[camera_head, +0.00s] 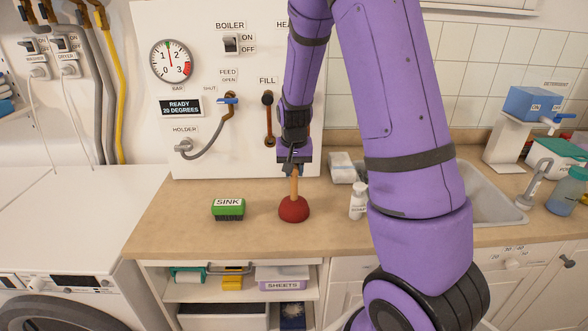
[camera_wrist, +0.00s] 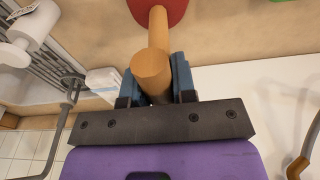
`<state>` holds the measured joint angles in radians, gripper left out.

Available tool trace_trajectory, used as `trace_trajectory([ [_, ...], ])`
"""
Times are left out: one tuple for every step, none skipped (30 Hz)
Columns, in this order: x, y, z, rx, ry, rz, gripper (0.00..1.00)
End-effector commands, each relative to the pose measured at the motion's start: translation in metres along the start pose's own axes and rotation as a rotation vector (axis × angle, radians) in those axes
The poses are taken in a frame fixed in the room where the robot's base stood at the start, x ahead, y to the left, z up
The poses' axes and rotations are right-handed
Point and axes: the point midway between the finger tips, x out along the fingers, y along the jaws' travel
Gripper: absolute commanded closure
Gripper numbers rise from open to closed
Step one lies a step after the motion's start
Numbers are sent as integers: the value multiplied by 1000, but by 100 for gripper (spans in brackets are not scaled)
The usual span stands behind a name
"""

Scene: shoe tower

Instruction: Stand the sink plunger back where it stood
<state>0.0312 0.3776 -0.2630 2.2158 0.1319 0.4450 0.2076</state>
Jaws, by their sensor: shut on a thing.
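The sink plunger has a red rubber cup (camera_head: 294,209) and a wooden handle (camera_head: 294,184). In the head view it is upright, cup down, at or just above the counter, between the green sink brush and a white bottle. I cannot tell whether the cup touches the counter. My gripper (camera_head: 295,168) is above it, shut on the upper handle. In the wrist view the handle (camera_wrist: 153,65) lies between my gripper's blue fingers (camera_wrist: 160,82), and part of the red cup (camera_wrist: 158,10) shows beyond.
A green brush block marked SINK (camera_head: 228,209) is left of the plunger. A white bottle (camera_head: 358,201) is close on the right, with the sink basin (camera_head: 490,205) beyond. The boiler panel (camera_head: 215,130) rises behind. The counter's left part (camera_head: 165,225) is clear.

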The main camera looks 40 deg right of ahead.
Motion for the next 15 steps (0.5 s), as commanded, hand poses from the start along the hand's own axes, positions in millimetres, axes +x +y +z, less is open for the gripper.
trace_trajectory([
  [0,0,0,0,1,0,100],
  [0,0,0,0,1,0,100],
  [0,0,0,0,1,0,100],
  [0,0,0,0,1,0,100],
  [1,0,0,0,1,0,100],
  [2,0,0,0,1,0,100],
  [3,0,0,0,1,0,100],
  [2,0,0,0,1,0,68],
  [2,0,0,0,1,0,59],
  [2,0,0,0,1,0,52],
  [2,0,0,0,1,0,49],
  [2,0,0,0,1,0,49],
  [2,0,0,0,1,0,49],
  [2,0,0,0,1,0,49],
  [2,0,0,0,1,0,49],
])
